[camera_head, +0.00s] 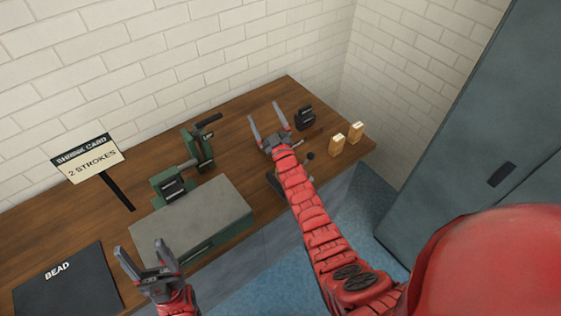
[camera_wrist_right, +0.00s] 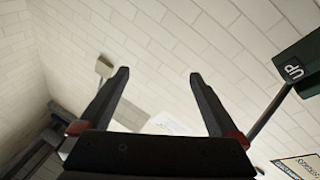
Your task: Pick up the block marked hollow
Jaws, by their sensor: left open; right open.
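Two tan blocks stand near the right end of the wooden bench, a nearer one (camera_head: 337,145) and a farther one (camera_head: 356,132). A dark block-like object (camera_head: 305,118) stands to their left. Any markings on these are too small to read, so I cannot tell which is marked hollow. My right gripper (camera_head: 266,110) is open and empty, left of the dark object. Its spread fingers also show in the right wrist view (camera_wrist_right: 158,76), with wall beyond them. My left gripper (camera_head: 146,248) is open and empty at the front edge of the grey-topped box.
A green machine with a black lever (camera_head: 201,146) and a grey-topped green box (camera_head: 195,222) occupy the bench (camera_head: 230,110). A card reading "2 STROKES" (camera_head: 90,160) stands left. A dark panel marked "BEAD" (camera_head: 65,285) is front left. Grey cabinets (camera_head: 465,150) stand right.

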